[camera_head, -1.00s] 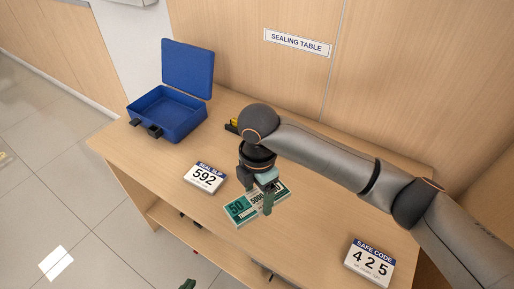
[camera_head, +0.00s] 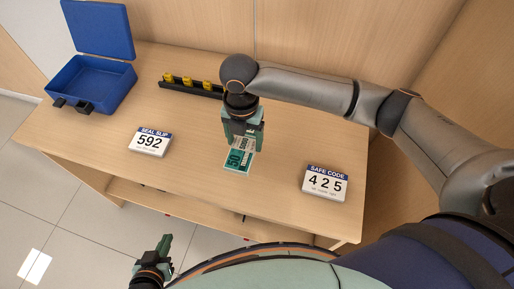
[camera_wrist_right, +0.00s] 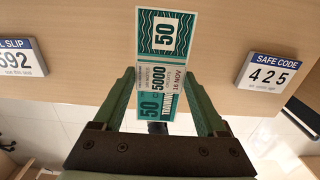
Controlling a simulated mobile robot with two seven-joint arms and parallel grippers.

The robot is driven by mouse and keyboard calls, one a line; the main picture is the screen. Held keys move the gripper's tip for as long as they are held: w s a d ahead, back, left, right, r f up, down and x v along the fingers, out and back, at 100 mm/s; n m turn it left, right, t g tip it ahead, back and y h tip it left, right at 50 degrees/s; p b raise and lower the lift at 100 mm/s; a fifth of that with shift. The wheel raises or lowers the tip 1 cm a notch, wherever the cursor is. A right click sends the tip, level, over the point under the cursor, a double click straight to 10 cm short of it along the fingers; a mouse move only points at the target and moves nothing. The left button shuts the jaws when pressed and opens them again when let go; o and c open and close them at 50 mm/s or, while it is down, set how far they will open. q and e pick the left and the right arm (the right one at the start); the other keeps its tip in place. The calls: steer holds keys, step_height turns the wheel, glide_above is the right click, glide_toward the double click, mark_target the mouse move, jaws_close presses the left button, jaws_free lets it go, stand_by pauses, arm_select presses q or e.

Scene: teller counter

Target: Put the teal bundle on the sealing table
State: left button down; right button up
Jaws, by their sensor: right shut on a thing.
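The teal bundle (camera_head: 237,161) is a flat, banknote-like stack marked 50 and 5000, over the front middle of the sealing table (camera_head: 205,195). My right gripper (camera_head: 245,146) is shut on it from above and partly hides it. In the right wrist view, the bundle (camera_wrist_right: 163,85) sits between the fingers of the right gripper (camera_wrist_right: 165,92). I cannot tell whether the bundle touches the tabletop. My left gripper (camera_head: 163,245) is low in front of the table, away from the bundle; its finger opening is unclear.
An open blue case (camera_head: 95,85) stands at the table's left end. A seal slip block (camera_head: 150,142) reading 592 and a safe code block (camera_head: 325,183) reading 425 flank the bundle. A black rack with yellow pieces (camera_head: 188,82) is at the back. Tabletop between them is clear.

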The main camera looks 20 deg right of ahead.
mark_target(258, 158)
steer(key=d+f, duration=0.3)
steer(key=shift+s+f, duration=0.1)
steer(key=shift+f, duration=0.15)
steer(key=shift+d+f, duration=0.15)
steer(key=shift+f, duration=1.6)
steer(key=o, duration=1.4)
steer(key=shift+f, duration=0.1)
steer(key=shift+c, duration=0.2)
step_height(258, 158, up, 12)
steer(key=shift+r+p, duration=0.15)
steer(key=shift+p, duration=0.2)
